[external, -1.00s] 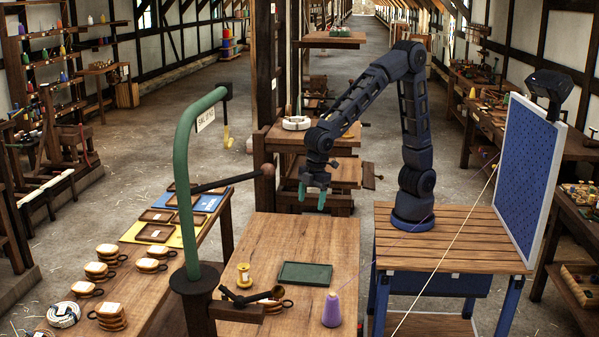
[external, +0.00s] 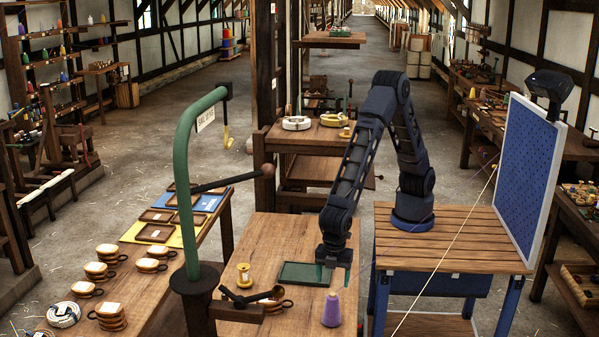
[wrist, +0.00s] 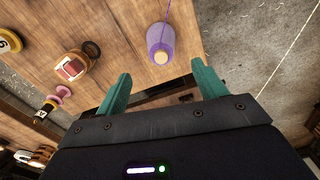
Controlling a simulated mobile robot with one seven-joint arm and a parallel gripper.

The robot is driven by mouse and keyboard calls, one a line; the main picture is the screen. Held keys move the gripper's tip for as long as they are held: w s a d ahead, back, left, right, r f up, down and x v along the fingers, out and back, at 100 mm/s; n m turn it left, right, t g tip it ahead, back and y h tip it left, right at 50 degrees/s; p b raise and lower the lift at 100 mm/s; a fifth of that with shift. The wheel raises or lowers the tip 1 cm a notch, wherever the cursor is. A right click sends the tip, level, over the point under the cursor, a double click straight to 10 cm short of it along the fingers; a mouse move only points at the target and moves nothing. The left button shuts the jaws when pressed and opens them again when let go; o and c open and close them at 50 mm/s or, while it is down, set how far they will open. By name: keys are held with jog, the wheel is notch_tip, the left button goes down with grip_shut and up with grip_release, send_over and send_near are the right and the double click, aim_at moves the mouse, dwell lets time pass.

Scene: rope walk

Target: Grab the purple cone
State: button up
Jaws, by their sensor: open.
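The purple cone (external: 331,309) stands upright near the front right of the wooden table (external: 262,240), with a purple thread rising from its top. In the wrist view the cone (wrist: 160,45) lies ahead of and between the two green fingers, apart from both. My gripper (external: 334,270) hangs above the table, just behind and above the cone. In the wrist view my gripper (wrist: 160,85) has its fingers spread wide with nothing between them. The fingertips are partly hard to make out in the external view.
A dark green tray (external: 300,273) lies beside my gripper. A green curved post (external: 188,190) rises at the table's left. A taut pale cord (external: 445,255) runs right of the table.

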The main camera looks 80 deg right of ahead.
aim_at(333, 293)
notch_tip(333, 293, down, 9)
jog(key=shift+s+f, duration=0.1)
jog(key=shift+f, duration=0.1)
dwell(0.4)
jog(key=shift+c, duration=0.4)
jog(key=c, duration=1.4)
jog(key=shift+r, duration=0.15)
